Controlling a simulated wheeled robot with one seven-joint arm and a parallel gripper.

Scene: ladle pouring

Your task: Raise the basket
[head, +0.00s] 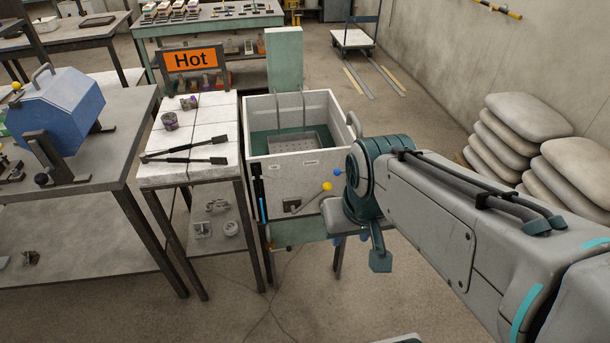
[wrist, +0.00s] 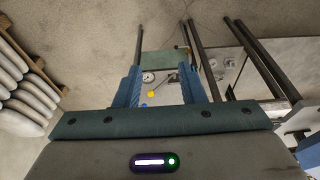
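A white tank (head: 317,172) stands open in the middle of the head view. A grey perforated basket (head: 285,149) sits low inside it, with thin upright rods at the back. A lever with a yellow knob (head: 327,187) is on the tank's front, and a blue knob (head: 337,172) is near it. In the wrist view my gripper's two blue fingers (wrist: 160,72) are wide apart with nothing held between them. A small yellow knob (wrist: 151,94) shows in the gap, apart from both fingers. In the head view my arm is right of the tank; the fingertips cannot be made out.
A table left of the tank holds tongs (head: 188,154), small parts and a "Hot" sign (head: 190,59). A blue machine (head: 58,105) stands on a bench farther left. Stacked sacks (head: 510,130) line the right wall.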

